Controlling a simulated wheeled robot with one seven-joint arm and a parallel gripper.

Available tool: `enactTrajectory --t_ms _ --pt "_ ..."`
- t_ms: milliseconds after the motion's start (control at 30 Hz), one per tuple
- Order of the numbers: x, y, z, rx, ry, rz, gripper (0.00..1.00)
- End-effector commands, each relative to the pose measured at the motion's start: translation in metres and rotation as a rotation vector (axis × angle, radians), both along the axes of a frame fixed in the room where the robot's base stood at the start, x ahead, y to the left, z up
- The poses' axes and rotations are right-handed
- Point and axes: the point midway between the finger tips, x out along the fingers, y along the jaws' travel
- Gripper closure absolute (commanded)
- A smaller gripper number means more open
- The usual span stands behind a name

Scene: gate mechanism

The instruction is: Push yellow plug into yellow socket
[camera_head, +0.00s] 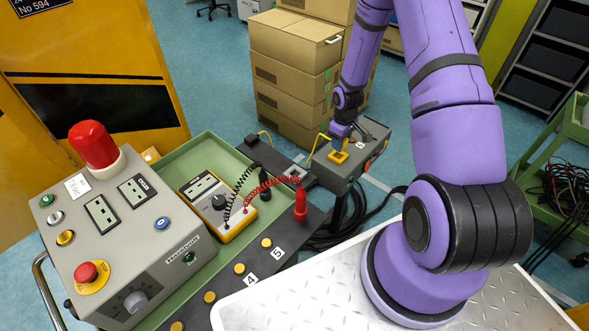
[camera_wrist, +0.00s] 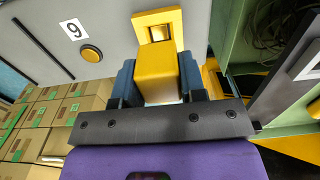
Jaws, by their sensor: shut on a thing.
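The yellow plug (camera_wrist: 156,78) is a block held between the two dark blue fingers of my gripper (camera_wrist: 157,85). The yellow socket (camera_wrist: 144,22) is a square frame with a dark opening on a grey panel, straight beyond the plug in the wrist view. The plug's far end overlaps the lower part of the socket frame; I cannot tell whether they touch. In the head view the socket (camera_head: 338,157) is on top of the grey box, with my gripper (camera_head: 341,136) close over it. The plug is hard to make out there.
The grey box (camera_head: 338,178) stands beyond the green tray (camera_head: 203,143). A control box (camera_head: 120,215), multimeter (camera_head: 215,203) and red probe (camera_head: 300,203) are at left. Cardboard boxes (camera_head: 290,60) stand behind.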

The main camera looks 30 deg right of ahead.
Motion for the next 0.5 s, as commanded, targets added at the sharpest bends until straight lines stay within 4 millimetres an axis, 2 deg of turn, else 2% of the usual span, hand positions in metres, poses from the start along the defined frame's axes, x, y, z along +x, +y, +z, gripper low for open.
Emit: enactTrajectory --t_ms 500 --pt "0.0 0.0 -0.018 0.0 0.0 0.0 0.87"
